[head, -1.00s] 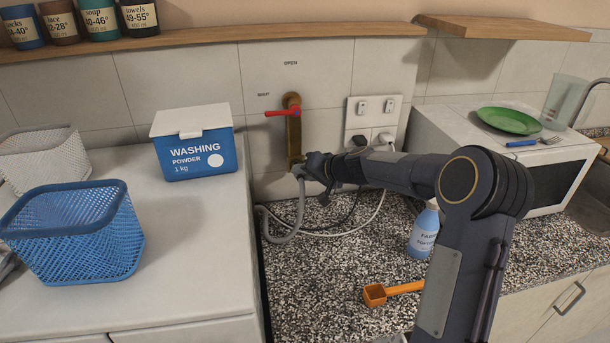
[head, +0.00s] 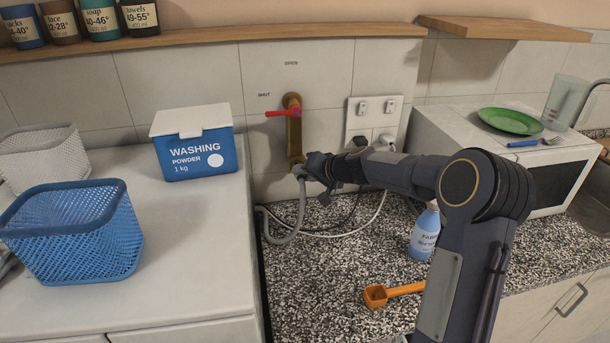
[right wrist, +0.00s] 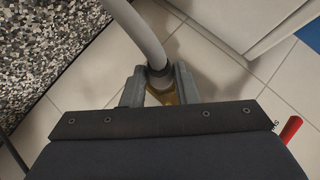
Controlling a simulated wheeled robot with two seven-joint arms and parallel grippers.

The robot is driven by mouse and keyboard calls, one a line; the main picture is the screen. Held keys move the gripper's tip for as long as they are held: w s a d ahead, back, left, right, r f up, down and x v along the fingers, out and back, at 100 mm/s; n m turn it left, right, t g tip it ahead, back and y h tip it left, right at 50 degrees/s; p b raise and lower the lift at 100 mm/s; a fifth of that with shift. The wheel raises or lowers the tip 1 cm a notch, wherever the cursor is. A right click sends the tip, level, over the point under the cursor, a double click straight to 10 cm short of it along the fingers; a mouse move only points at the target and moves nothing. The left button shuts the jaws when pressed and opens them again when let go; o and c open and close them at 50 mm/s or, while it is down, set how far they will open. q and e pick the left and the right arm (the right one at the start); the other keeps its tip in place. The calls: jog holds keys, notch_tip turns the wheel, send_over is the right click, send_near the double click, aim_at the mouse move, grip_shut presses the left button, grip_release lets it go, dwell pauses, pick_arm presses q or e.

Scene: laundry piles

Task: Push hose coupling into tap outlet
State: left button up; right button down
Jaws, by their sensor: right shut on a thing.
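The brass tap (head: 293,135) is on the tiled wall with its red lever (head: 282,113) pointing left, by the word SHUT. Its outlet points down. My right gripper (head: 301,170) is shut on the hose coupling right under the outlet. In the right wrist view the grey coupling (right wrist: 158,75) sits between the two fingers (right wrist: 160,84), and a bit of brass shows just beyond it. Whether the coupling is seated in the outlet cannot be told. The grey hose (head: 299,208) hangs from the coupling and curves down to the left. My left gripper is not in view.
A blue washing powder box (head: 197,150) and a blue basket (head: 75,235) stand on the white top at left. A socket plate (head: 372,112) with plugs is right of the tap. An orange scoop (head: 378,295) and a fabric bottle (head: 424,234) are on the speckled counter.

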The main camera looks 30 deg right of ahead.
jog(key=shift+b, duration=0.3)
dwell(0.4)
jog(key=shift+w+d, duration=0.15)
jog(key=shift+w, duration=0.45)
dwell(0.6)
jog(key=c, duration=1.1)
grip_release()
jog(key=shift+o, duration=0.2)
jog(key=s+b, duration=0.2)
jog(key=shift+s+a+f, duration=0.15)
jog(key=shift+s+a, duration=0.2)
jog(key=s+a+b, duration=0.1)
jog(key=s+b, duration=0.2)
jog(key=s, duration=0.3)
jog(key=shift+a, duration=0.3)
